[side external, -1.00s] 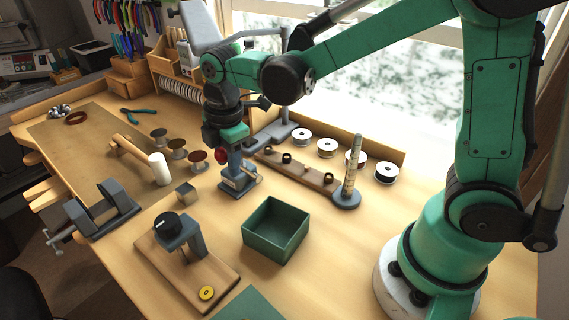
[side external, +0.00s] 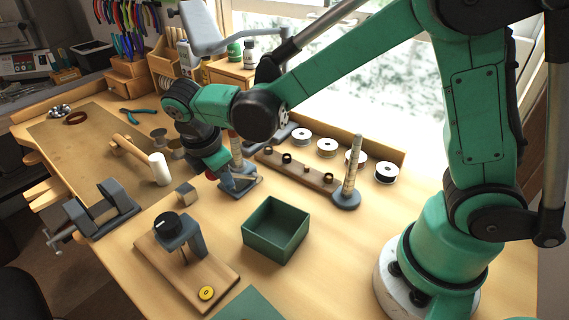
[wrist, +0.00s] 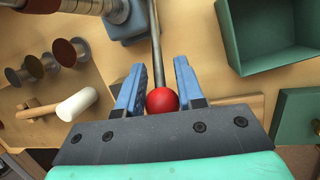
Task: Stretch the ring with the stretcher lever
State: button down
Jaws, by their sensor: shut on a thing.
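The stretcher (side external: 237,183) is a grey tool with a base and an upright post, standing mid-bench. In the wrist view its base (wrist: 135,30) shows at the top. Its thin metal lever (wrist: 155,42) runs down to a red ball knob (wrist: 162,100). My gripper (wrist: 162,90), with blue fingers, is shut on the knob, one finger on each side. In the side view my gripper (side external: 218,172) is low, at the left of the stretcher, and partly hides it. I cannot make out a ring on the post.
A wooden strip (side external: 316,178) with small dark rings and a ring mandrel (side external: 348,180) stand right of the stretcher. A green open box (side external: 276,230) is in front. A small metal block (side external: 186,194), white-headed mallet (side external: 160,169) and vise (side external: 100,210) lie left.

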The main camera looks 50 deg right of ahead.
jog(key=a+f, duration=0.1)
jog(key=f, duration=0.2)
jog(key=shift+a, duration=0.4)
jog(key=shift+a+f, duration=0.2)
jog(key=shift+f, duration=0.45)
jog(key=shift+a+f, duration=0.15)
jog(key=shift+f, duration=0.5)
jog(key=shift+s+d, duration=0.1)
jog(key=c, duration=0.6)
grip_release()
jog(key=shift+o, duration=0.2)
